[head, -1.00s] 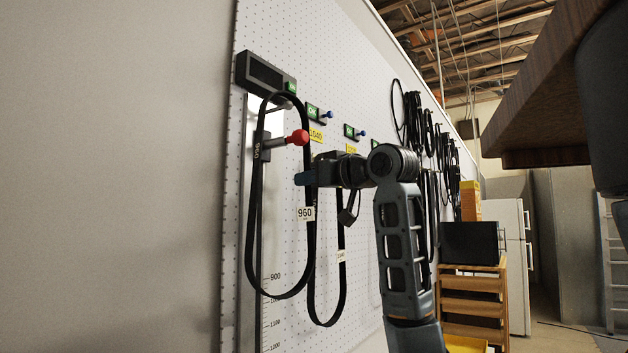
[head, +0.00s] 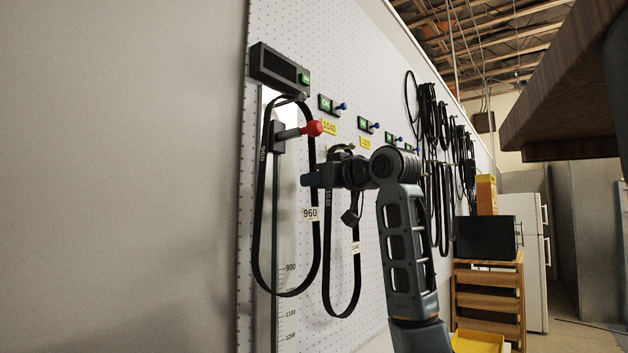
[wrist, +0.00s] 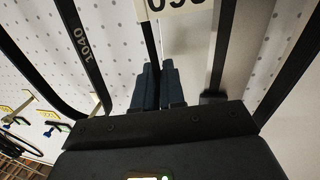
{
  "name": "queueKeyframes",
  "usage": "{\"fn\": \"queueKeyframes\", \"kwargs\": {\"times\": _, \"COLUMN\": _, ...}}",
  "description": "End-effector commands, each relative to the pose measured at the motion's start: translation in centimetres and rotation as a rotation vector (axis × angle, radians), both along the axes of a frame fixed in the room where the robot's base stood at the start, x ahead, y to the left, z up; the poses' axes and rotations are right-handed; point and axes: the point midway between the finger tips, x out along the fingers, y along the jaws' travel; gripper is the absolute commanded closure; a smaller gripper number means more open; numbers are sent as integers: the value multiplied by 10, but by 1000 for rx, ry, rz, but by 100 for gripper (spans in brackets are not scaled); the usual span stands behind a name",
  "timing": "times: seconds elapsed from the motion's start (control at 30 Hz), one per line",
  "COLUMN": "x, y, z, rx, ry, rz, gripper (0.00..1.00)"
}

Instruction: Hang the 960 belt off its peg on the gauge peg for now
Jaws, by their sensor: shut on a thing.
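The 960 belt (head: 257,215) is a black loop with a white 960 tag (head: 311,214). Its top lies just under the dark gauge display box (head: 279,70), around the upper end of the gauge; the peg under it is hard to make out. My gripper (head: 312,179) is shut on the belt's right strand, above the tag. In the wrist view the closed fingers (wrist: 158,85) pinch a black strand, with the tag (wrist: 172,6) beyond them. The gauge's red knob (head: 313,128) sticks out between the belt's two strands.
The 1040 belt (head: 329,260) hangs just right of the 960 belt, behind my gripper. Pegs with yellow labels (head: 330,127) run along the pegboard, with several black belts (head: 443,170) farther back. A wooden rack (head: 489,300) stands at right. The left wall is bare.

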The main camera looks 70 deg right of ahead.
Motion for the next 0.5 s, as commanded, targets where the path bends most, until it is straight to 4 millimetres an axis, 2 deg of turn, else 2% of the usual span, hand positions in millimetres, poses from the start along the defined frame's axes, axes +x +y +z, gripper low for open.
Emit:
{"fn": "queueKeyframes", "kwargs": {"times": 0.4, "x": 0, "y": 0, "z": 0, "rx": 0, "ry": 0, "rz": 0, "gripper": 100}}
{"fn": "queueKeyframes", "kwargs": {"times": 0.43, "x": 0, "y": 0, "z": 0, "rx": 0, "ry": 0, "rz": 0, "gripper": 90}}
{"fn": "queueKeyframes", "kwargs": {"times": 0.5, "x": 0, "y": 0, "z": 0, "rx": 0, "ry": 0, "rz": 0, "gripper": 83}}
